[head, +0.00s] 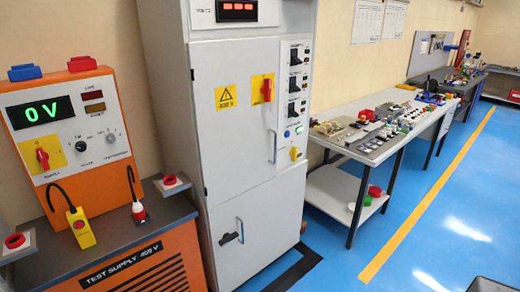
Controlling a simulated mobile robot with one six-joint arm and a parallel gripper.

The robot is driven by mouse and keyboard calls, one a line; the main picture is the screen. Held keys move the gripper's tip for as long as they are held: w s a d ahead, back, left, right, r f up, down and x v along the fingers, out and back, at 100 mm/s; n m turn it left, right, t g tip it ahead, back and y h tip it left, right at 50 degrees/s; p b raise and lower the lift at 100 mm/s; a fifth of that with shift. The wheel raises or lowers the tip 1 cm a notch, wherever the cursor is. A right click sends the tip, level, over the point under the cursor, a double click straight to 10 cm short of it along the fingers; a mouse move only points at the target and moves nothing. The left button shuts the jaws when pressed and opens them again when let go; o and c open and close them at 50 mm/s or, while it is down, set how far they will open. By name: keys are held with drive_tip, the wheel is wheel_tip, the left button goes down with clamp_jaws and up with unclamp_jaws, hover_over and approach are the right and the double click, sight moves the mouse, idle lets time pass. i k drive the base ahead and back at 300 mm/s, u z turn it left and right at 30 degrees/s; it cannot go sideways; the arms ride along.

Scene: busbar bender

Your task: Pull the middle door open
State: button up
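The middle door (232,150) is the tall white panel of the grey-white cabinet, under a top panel with a red display (237,8). It looks shut, flush with the cabinet front. A slim vertical handle (272,147) is at its right edge. It bears a yellow 400 V warning sign (226,97) and a red rotary switch (266,89) on a yellow plate. Below it is a lower door (262,215), also looking shut, with a slim handle (241,230) and a dark fitting (229,238). My gripper is not in view.
An orange test supply unit (70,125) reading 0 V stands on a bench at left. A control strip (294,100) lines the cabinet's right side. A cluttered workbench (345,107) stands right of the cabinet. The blue floor (450,215) at right is clear, with a yellow line.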

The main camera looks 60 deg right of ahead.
sight(236, 130)
drive_tip(key=u, duration=0.8)
drive_tip(key=k, duration=1.05)
drive_tip(key=z, duration=1.1)
drive_tip(key=i, duration=1)
drive_tip(key=z, duration=0.05)
